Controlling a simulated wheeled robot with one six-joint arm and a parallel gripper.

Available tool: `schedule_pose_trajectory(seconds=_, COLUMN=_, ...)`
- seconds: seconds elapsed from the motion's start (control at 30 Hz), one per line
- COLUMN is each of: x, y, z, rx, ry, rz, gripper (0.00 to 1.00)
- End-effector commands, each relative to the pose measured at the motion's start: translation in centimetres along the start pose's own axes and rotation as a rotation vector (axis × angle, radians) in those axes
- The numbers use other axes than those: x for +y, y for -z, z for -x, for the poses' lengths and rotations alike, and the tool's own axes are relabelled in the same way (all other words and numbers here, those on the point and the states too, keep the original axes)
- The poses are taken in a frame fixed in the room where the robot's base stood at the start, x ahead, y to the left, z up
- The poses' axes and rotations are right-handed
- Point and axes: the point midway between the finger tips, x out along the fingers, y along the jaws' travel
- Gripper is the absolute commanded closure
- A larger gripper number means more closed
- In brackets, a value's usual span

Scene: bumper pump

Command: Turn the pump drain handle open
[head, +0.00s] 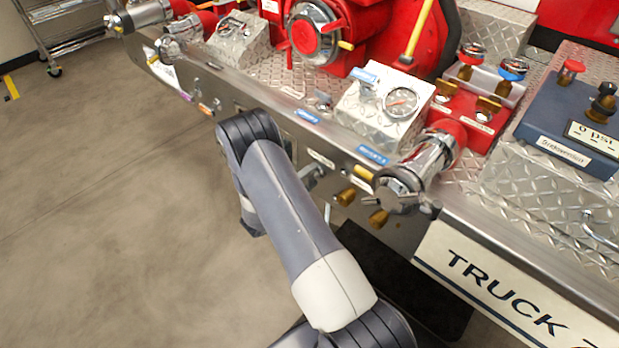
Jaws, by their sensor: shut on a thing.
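My arm reaches up from the bottom of the head view, bends beside the bumper's front face, and turns down. My gripper is hidden behind my own forearm, so its jaws and anything between them do not show. A small light metal piece (312,177) shows just right of the forearm, below the bumper edge. I cannot tell whether it is the pump drain handle. The bumper's front panel (335,163) carries small labels and fittings.
Two brass fittings (346,197) and a capped chrome outlet (400,188) stick out right of my arm. A pressure gauge (401,102) and red pump body (350,30) sit on the bumper. A white TRUCK sign (520,290) is lower right. Open floor (110,220) lies left.

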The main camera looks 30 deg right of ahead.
Motion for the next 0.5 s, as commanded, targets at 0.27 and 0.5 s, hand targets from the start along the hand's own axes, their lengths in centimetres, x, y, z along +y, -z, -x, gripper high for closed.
schedule_pose_trajectory(seconds=0.27, x=0.04, y=-0.03, z=0.03, rx=-0.002, ry=-0.001, rz=0.004, gripper=0.65)
schedule_pose_trajectory(seconds=0.5, x=0.03, y=-0.02, z=0.02, rx=-0.001, ry=0.0, rz=0.003, gripper=0.26)
